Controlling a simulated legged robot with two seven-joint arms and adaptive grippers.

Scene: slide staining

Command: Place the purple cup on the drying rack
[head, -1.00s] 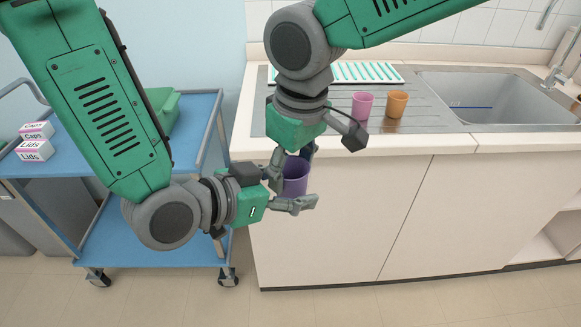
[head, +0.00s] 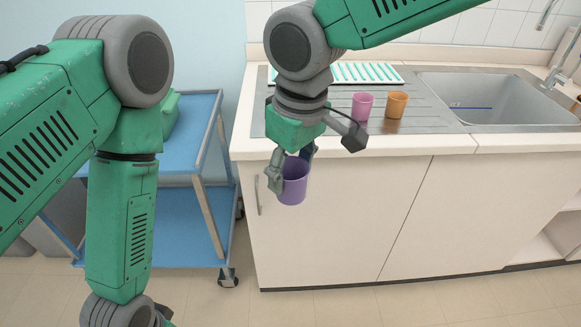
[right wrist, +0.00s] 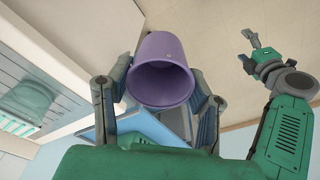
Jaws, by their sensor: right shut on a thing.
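The purple cup (head: 293,184) is held in front of the counter edge, its mouth upward. My right gripper (head: 290,167) is shut on it, a finger on either side. The right wrist view shows the cup (right wrist: 161,72) between both fingers of the right gripper (right wrist: 158,88). My left gripper (right wrist: 254,50) is open and empty in the right wrist view, apart from the cup; it is mostly below the head view. The drying rack (head: 365,73), white with green slats, lies at the back of the counter, partly hidden behind my right arm.
A pink cup (head: 362,106) and an orange cup (head: 396,105) stand on the steel drainboard (head: 430,112), beside the sink (head: 490,98). The counter's front edge (head: 400,145) lies behind the held cup. A blue cart (head: 195,160) stands at left.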

